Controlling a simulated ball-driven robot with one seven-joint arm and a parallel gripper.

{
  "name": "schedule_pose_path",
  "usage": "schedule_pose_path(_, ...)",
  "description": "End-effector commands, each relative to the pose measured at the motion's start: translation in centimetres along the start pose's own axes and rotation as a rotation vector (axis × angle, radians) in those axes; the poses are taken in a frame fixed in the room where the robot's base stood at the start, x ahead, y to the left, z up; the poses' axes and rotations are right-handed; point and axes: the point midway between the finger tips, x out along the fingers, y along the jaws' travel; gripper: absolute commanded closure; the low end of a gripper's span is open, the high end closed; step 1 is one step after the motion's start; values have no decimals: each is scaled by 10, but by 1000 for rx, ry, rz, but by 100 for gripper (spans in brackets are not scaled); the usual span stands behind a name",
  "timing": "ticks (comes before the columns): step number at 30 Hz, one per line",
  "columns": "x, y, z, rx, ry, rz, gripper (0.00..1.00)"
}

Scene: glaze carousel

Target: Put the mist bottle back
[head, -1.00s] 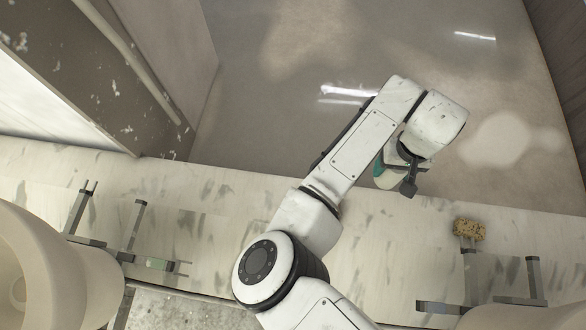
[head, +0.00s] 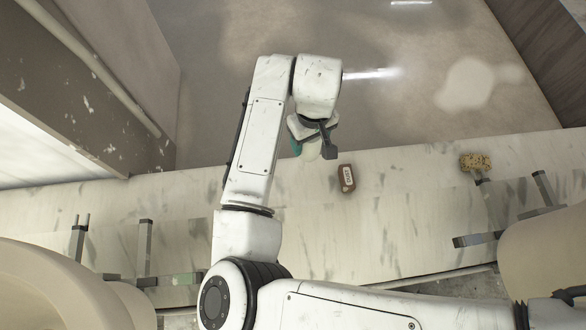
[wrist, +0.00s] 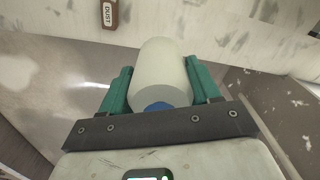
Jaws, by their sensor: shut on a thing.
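The mist bottle is a pale, whitish cylinder (wrist: 160,70) with a blue part at its near end in the wrist view. It lies between the two teal fingers of my gripper (wrist: 160,88), which is shut on it. In the head view my gripper (head: 308,142) hangs over the far edge of the marble ledge, and a pale part of the bottle (head: 312,151) shows just below it. The rest of the bottle is hidden there by my wrist.
A brown "DUST" label (head: 346,178) is on the marble ledge (head: 400,200), right of my gripper. A sponge (head: 475,161) sits on a metal bracket at right. Metal brackets (head: 145,247) stand at left. Large beige rounded vessels (head: 60,285) flank the ledge. The floor beyond is clear.

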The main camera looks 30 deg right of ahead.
Motion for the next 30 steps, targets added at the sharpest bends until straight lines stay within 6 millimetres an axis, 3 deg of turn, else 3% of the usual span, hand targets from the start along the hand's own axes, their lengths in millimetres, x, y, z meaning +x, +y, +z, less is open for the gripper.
schedule_pose_path(1, 18, 2, 4, 5, 2, 0, 78)
schedule_pose_path(30, 166, 25, 88, 76, -4, 2, 78)
